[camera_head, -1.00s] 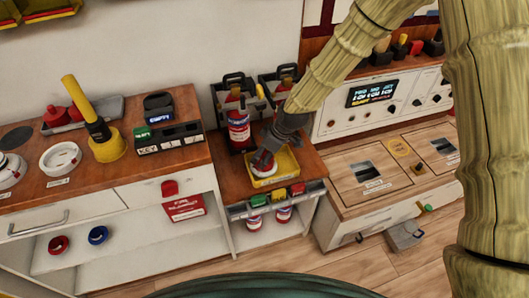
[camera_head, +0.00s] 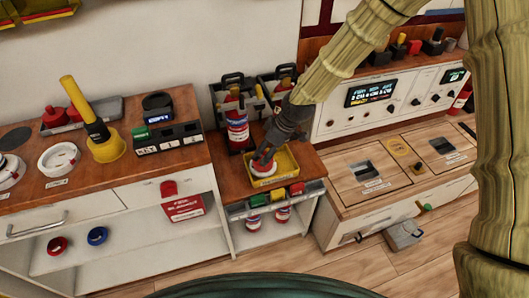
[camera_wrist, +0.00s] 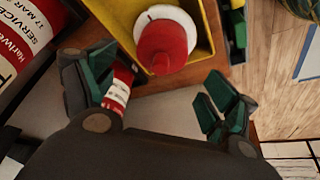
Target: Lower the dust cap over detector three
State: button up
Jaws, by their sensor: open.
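A red cap with a white rim (camera_wrist: 165,45) sits in the yellow tray (camera_wrist: 211,60) in the wrist view. It looks like the dust cap. In the head view the cap (camera_head: 262,163) is partly covered by my gripper. My gripper (camera_head: 264,153) is just above the tray (camera_head: 293,170) on the small wooden stand. In the wrist view my gripper (camera_wrist: 158,98) has its fingers spread wide, with nothing between them; the cap is just beyond them. Round white detectors (camera_head: 59,159) stand on the left counter (camera_head: 50,190). Their labels are too small to read.
A yellow cup with an upright handle (camera_head: 104,143) stands beside the detectors, near a dark console (camera_head: 165,128). Red extinguishers (camera_head: 237,128) stand close behind the tray. Coloured small blocks (camera_head: 279,196) line the stand's front. A panel cabinet (camera_head: 375,115) is at right.

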jog(key=v, duration=0.8)
dwell(0.4)
